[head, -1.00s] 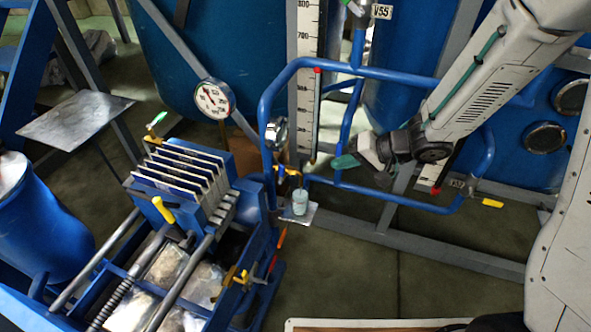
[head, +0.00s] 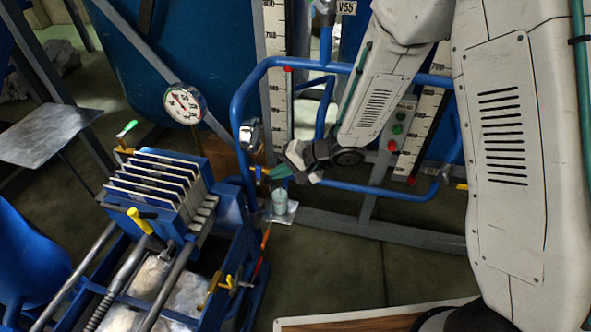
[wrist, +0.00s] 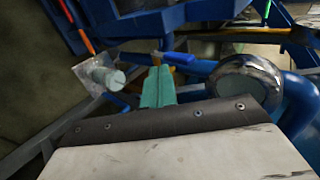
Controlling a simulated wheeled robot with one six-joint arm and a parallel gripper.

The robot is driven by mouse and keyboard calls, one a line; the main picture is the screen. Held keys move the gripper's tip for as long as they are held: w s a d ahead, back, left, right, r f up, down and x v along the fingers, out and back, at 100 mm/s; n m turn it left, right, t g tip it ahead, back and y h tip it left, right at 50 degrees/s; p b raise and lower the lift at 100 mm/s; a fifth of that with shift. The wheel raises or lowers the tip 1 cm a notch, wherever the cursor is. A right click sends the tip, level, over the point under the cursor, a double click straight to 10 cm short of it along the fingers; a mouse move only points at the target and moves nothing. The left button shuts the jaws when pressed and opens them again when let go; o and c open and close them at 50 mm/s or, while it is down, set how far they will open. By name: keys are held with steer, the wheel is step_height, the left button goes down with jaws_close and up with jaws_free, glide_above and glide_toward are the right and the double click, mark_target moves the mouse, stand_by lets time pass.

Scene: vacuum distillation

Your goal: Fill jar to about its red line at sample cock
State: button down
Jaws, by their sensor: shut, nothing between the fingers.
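The jar (head: 279,201) is a small pale, greenish cup standing upright on a small metal plate (head: 288,217) below the blue pipework. In the wrist view the jar (wrist: 106,76) lies left of my fingers. Its red line and fill level cannot be made out. The brass sample cock (head: 261,173) sits above and left of the jar; what looks like its blue handle (wrist: 179,58) shows just beyond my fingertips in the wrist view. My gripper (head: 279,173) has green fingers, shut and empty, right beside the cock and above the jar. Whether they touch the handle is unclear.
A blue pipe loop (head: 238,110) with a round gauge (head: 250,134) surrounds the cock. A filter press (head: 160,185) stands to the left, with a white dial (head: 185,104) behind it. A scale board (head: 277,75) rises behind. Open floor (head: 340,265) lies in front.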

steer(key=shift+w+a+r, duration=0.1)
steer(key=shift+w+a, duration=0.25)
steer(key=shift+a, duration=0.5)
